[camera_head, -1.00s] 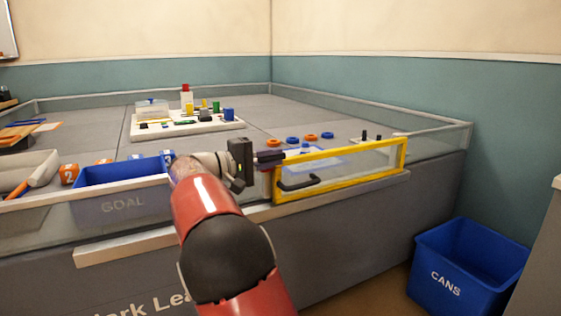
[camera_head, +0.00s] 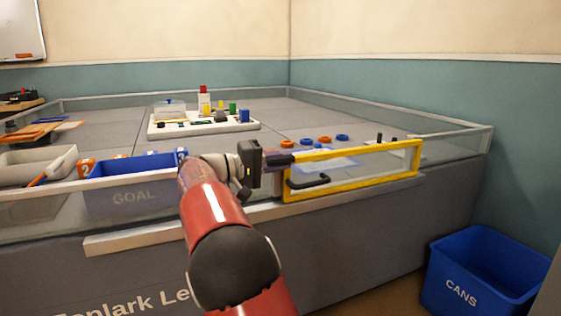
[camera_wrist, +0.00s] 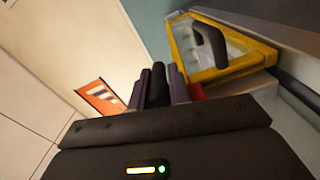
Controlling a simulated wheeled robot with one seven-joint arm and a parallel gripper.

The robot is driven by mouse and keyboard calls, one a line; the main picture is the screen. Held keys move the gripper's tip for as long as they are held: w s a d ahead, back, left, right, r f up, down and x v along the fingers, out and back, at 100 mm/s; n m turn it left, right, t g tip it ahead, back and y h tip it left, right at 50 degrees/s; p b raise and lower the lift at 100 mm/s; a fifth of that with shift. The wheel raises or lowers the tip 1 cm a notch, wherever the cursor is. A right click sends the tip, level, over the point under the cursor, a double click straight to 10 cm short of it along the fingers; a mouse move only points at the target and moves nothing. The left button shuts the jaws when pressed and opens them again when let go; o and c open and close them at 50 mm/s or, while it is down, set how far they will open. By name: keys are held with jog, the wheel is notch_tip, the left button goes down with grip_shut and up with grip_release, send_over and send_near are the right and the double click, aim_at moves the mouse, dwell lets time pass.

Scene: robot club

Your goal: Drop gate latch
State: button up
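The gate (camera_head: 352,151) is a clear panel in a yellow frame, with a black handle (camera_head: 308,182), set upright in the front wall of the table. My gripper (camera_head: 282,159) is at the gate's upper left corner. In the wrist view, my gripper's two purple-grey fingers (camera_wrist: 158,88) lie close on both sides of a black, round-ended piece (camera_wrist: 157,82), which looks like the latch's lever. A small red part (camera_wrist: 197,91) shows beside the right finger. The yellow gate frame (camera_wrist: 180,42) and its handle (camera_wrist: 212,44) are also there. The latch's base is mostly hidden by my gripper.
A blue GOAL bin (camera_head: 133,196) and a grey tray (camera_head: 25,168) are on the left. Blue and orange rings (camera_head: 325,139) lie behind the gate. A white board (camera_head: 190,128) with several blocks stands farther back. A blue CANS bin (camera_head: 481,272) stands at lower right.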

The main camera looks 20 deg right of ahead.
jog(key=o, duration=0.4)
jog(key=a+p, duration=0.1)
jog(key=a, duration=0.6)
jog(key=shift+s+a, duration=0.15)
jog(key=shift+a, duration=0.25)
